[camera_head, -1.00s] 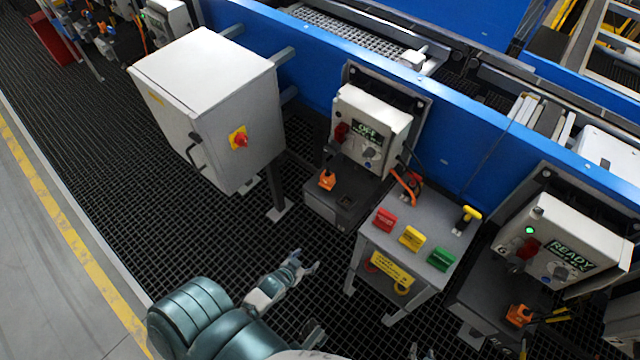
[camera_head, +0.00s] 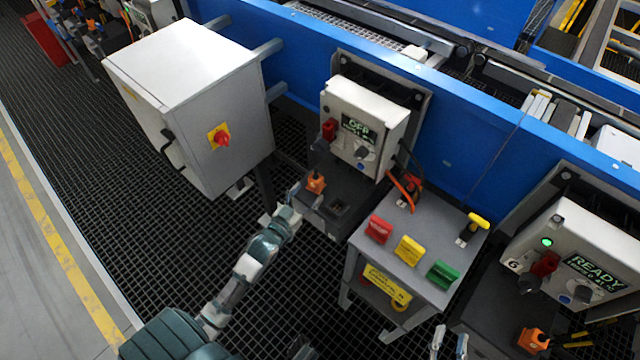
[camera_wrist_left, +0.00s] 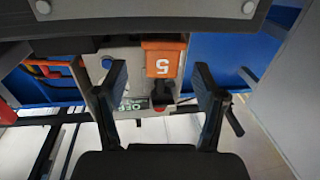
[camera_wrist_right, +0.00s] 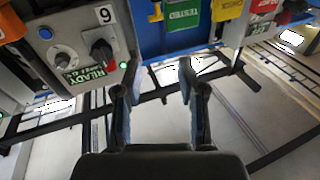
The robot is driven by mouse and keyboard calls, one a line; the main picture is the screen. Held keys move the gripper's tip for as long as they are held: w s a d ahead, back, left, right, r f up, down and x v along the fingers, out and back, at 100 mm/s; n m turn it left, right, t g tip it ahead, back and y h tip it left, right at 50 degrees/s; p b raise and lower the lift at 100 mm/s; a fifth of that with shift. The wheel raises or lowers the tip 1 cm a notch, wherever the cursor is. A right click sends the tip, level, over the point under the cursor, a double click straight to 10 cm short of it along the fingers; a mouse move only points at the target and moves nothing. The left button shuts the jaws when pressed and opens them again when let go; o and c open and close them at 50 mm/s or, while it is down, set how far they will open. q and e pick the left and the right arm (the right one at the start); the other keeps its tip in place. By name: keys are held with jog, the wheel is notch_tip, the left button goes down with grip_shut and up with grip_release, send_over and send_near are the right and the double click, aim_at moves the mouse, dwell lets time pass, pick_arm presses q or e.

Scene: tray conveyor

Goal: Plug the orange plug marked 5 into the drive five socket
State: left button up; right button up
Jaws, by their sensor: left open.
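The orange plug (camera_head: 316,183) sits on the dark ledge below the drive box with the OFF display (camera_head: 362,115). In the left wrist view the orange plug (camera_wrist_left: 163,58) shows an upside-down 5, ahead of and between my open fingers. My left gripper (camera_head: 292,200) is just left of the plug in the head view, empty and apart from it. A small dark recess (camera_head: 337,207) lies on the ledge right of the plug; I cannot tell if it is the drive five socket. My right gripper (camera_head: 450,345) is at the bottom edge; its fingers (camera_wrist_right: 157,85) are apart and empty.
A grey cabinet (camera_head: 190,105) with a red switch stands left of the drive. A small table (camera_head: 415,255) with red, yellow and green blocks stands right of it. Another drive box, marked READY (camera_head: 575,250), has its own orange plug (camera_head: 533,341). Grating floor lies in front.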

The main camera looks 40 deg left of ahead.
aim_at(312, 185)
pick_arm(q)
jog(key=w+b, duration=0.1)
jog(key=w, duration=0.1)
jog(key=w+a, duration=0.1)
jog(key=w, duration=0.2)
jog(key=shift+f+b, duration=0.1)
jog(key=shift+b, duration=0.25)
jog(key=shift+w, duration=0.3)
jog(key=shift+d+r, duration=0.3)
jog(key=shift+s+d, duration=0.1)
jog(key=c, duration=1.3)
jog(key=shift+a+f, duration=0.1)
jog(key=shift+a, duration=0.2)
jog(key=shift+c, duration=0.2)
pick_arm(e)
jog(key=r+t, duration=0.2)
jog(key=s+a+r+t, duration=0.1)
jog(key=r, duration=0.1)
